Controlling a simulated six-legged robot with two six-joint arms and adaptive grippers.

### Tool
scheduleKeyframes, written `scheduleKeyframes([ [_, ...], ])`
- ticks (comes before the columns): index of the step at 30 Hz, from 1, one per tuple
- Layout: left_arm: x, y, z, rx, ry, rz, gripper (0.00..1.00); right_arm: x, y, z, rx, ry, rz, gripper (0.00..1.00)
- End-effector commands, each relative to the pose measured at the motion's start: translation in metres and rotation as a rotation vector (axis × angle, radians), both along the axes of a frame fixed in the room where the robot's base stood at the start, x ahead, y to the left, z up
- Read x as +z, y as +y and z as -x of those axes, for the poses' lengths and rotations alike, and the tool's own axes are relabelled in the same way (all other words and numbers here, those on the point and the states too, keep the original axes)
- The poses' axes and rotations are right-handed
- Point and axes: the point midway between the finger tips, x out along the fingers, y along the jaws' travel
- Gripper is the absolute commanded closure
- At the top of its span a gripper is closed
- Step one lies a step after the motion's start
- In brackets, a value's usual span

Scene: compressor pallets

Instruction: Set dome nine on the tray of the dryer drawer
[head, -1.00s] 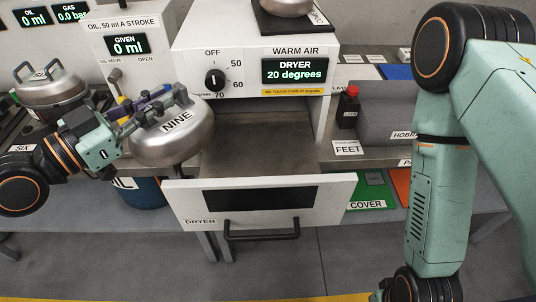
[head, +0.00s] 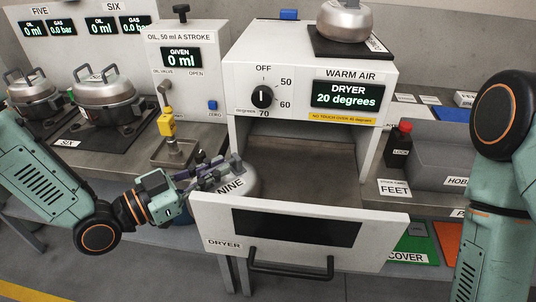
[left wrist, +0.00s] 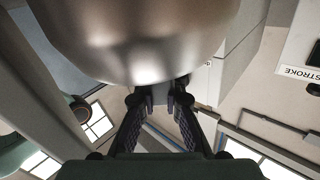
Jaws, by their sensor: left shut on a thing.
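Dome nine (head: 243,176), a silvery metal dome labelled NINE, is in my left gripper (head: 212,174). That gripper is shut on its handle from the left. The dome is at the left end of the open dryer drawer (head: 222,214), its lower part hidden behind the drawer front. I cannot tell whether it touches the tray. The brown tray (head: 320,170) of the drawer shows bare to the right of the dome. In the left wrist view the dome (left wrist: 140,40) fills the top, above the fingers (left wrist: 160,112). My right gripper is out of view.
The dryer (head: 310,85) reads 20 degrees, with its knob at OFF; another dome (head: 344,20) sits on top. The oil stand (head: 182,80) is left of the dryer. Two lidded pots stand further left. A red-capped bottle (head: 399,145) and grey block (head: 445,155) are at right.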

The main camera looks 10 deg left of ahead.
Motion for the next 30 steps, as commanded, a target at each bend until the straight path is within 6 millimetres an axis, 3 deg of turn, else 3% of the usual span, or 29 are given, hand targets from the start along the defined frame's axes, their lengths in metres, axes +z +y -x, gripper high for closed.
scheduleKeyframes([
  [22,0.003,-0.057,-0.058,-0.004,-0.007,0.000,1.00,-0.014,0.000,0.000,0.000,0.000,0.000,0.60],
  [30,0.003,-0.066,-0.069,-0.001,-0.006,0.000,1.00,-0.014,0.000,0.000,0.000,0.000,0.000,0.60],
])
